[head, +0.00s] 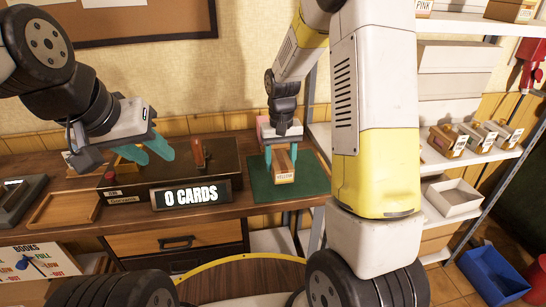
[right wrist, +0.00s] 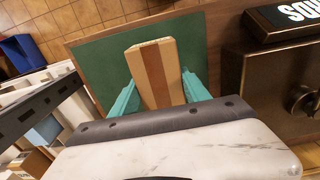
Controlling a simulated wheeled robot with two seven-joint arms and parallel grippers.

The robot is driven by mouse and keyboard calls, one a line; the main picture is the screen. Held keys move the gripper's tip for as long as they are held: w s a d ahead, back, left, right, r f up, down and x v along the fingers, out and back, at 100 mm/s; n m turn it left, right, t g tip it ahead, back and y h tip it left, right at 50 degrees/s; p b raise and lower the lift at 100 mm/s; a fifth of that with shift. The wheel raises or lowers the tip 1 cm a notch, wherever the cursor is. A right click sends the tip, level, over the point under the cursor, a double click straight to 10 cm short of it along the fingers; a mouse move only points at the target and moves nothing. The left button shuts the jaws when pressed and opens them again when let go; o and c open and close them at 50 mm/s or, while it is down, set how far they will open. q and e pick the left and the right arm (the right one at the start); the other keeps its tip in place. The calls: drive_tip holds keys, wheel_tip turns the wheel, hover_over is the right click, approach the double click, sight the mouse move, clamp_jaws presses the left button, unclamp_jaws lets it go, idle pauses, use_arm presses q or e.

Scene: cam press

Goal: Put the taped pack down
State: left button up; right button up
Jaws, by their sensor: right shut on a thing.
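The taped pack (head: 284,164) is a tan block with a brown tape strip along its middle and a label reading YELLOW on its front end. My right gripper (head: 281,150) is shut on it over the green mat (head: 312,181). In the right wrist view the pack (right wrist: 154,72) sits between the two teal fingers, with the mat (right wrist: 98,62) behind it. I cannot tell whether its underside touches the mat. My left gripper (head: 147,150) hangs empty over the left part of the desk, its teal fingers apart.
A dark machine with a sign reading 0 CARDS (head: 191,194) stands just left of the mat. An empty wooden tray (head: 64,208) lies further left. Shelves at right hold several labelled packs (head: 482,137) and an open white box (head: 453,198). A blue bin (head: 492,275) is on the floor.

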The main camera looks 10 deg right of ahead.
drive_tip(key=shift+w+d, duration=0.1)
drive_tip(key=shift+w, duration=0.45)
drive_tip(key=shift+f, duration=1.8)
drive_tip(key=shift+f, duration=0.1)
drive_tip(key=o, duration=1.6)
drive_tip(key=shift+o, duration=0.2)
